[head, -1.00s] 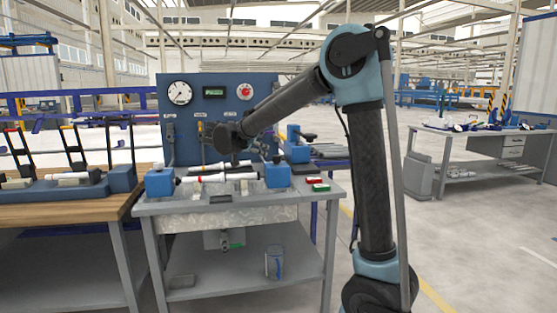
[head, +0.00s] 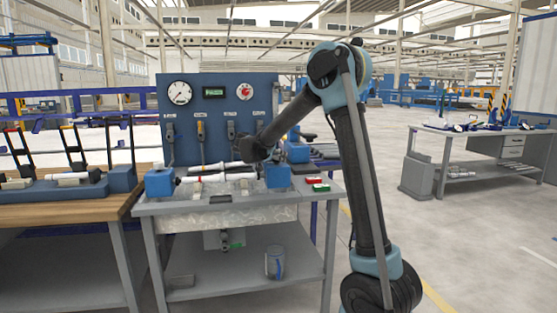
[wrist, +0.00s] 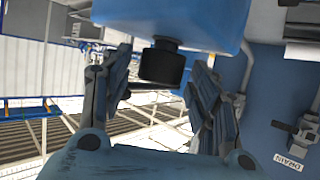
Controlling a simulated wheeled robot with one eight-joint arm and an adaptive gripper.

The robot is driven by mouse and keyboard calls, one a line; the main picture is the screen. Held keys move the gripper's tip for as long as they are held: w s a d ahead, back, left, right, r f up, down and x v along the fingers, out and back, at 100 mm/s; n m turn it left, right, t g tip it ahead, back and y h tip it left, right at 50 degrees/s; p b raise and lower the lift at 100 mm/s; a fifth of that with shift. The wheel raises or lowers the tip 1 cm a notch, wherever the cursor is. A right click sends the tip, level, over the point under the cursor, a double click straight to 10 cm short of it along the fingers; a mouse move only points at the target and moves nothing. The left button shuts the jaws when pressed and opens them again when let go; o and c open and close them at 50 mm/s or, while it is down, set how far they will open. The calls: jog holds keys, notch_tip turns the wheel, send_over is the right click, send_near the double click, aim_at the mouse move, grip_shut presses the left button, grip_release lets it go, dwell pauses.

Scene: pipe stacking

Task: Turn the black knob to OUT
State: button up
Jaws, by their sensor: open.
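The black knob (wrist: 162,64) is a short dark cylinder on a stem from a blue block (wrist: 180,18) in the wrist view. My gripper (wrist: 163,74) is open, with one finger on each side of the knob. I see a gap between each finger and the knob, and cannot tell of any contact. In the head view my gripper (head: 250,150) is beside and above the right blue block (head: 278,176) on the bench. The knob is not clear there, behind or beside my gripper. No OUT mark is readable.
The grey bench (head: 215,206) carries a left blue block (head: 159,183), white pipes (head: 208,178) and red and green buttons (head: 317,184). A blue panel (head: 215,115) with a gauge (head: 179,92) and levers stands behind. A DRAIN label (wrist: 288,162) shows in the wrist view.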

jog(key=shift+w+d+f, duration=0.2)
jog(key=shift+w+d, duration=0.05)
jog(key=shift+w, duration=0.25)
